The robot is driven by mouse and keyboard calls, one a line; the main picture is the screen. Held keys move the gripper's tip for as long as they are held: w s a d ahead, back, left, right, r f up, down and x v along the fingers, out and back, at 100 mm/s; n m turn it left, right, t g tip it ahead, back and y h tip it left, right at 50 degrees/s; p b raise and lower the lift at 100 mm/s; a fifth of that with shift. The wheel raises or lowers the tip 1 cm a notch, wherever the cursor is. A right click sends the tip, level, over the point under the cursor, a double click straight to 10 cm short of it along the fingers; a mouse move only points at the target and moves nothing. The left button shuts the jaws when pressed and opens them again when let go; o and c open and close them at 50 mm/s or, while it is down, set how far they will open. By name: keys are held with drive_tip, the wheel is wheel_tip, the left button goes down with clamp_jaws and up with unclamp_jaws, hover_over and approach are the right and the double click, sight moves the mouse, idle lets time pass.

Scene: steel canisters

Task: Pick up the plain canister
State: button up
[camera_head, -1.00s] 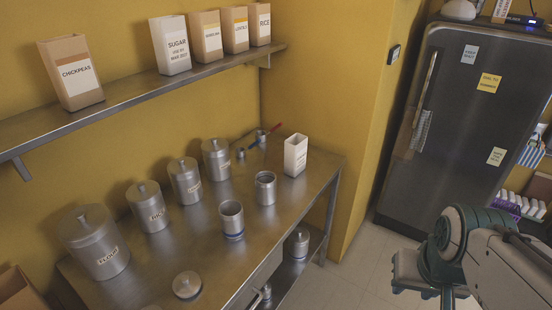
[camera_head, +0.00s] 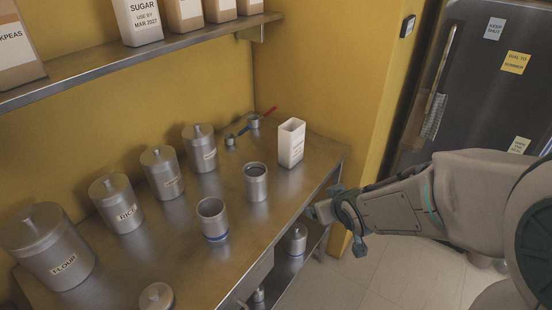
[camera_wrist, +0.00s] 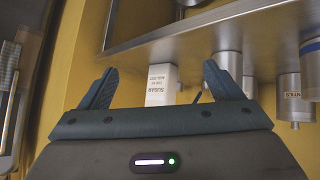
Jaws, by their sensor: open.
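Two lidless steel canisters stand on the steel table. One is plain (camera_head: 256,183), with no label or band visible; the other, a blue-banded canister (camera_head: 213,220), stands nearer. A small lidded canister (camera_head: 295,240) on the lower shelf also shows no readable label. My gripper (camera_head: 312,212) is at the table's front right edge, apart from the canisters. In the wrist view, which is upside down, my gripper (camera_wrist: 158,75) has its fingers spread with nothing held. The plain lidless canister (camera_wrist: 230,68) appears just beyond the right finger, partly hidden by it.
Lidded, labelled canisters, including flour (camera_head: 55,255) and rice (camera_head: 117,206), line the wall side. A white carton (camera_head: 291,144) stands at the table's far right end, with measuring cups (camera_head: 253,122) behind. A loose lid (camera_head: 156,297) lies near the front. A shelf (camera_head: 140,65) hangs above.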

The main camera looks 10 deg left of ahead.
drive_tip(key=w+a+f+n+y+b, duration=0.1)
drive_tip(key=a+f+n+y, duration=0.2)
drive_tip(key=a, duration=0.4)
drive_tip(key=y+b, duration=0.1)
drive_tip(key=y, duration=0.3)
approach(262, 187)
drive_tip(key=shift+t, duration=0.3)
drive_tip(key=x, duration=0.2)
drive_tip(key=b+x, duration=0.1)
drive_tip(key=x, duration=0.1)
drive_tip(key=b+x, duration=0.1)
drive_tip(key=x, duration=0.1)
drive_tip(key=shift+s+a+f, duration=0.2)
drive_tip(key=shift+s+f, duration=0.05)
drive_tip(key=shift+f, duration=0.15)
drive_tip(key=shift+r+x, duration=0.1)
drive_tip(key=shift+x, duration=1.45)
drive_tip(key=shift+r+x, duration=0.15)
drive_tip(key=shift+x, duration=1.4)
drive_tip(key=shift+w, duration=0.1)
drive_tip(key=c, duration=1.2)
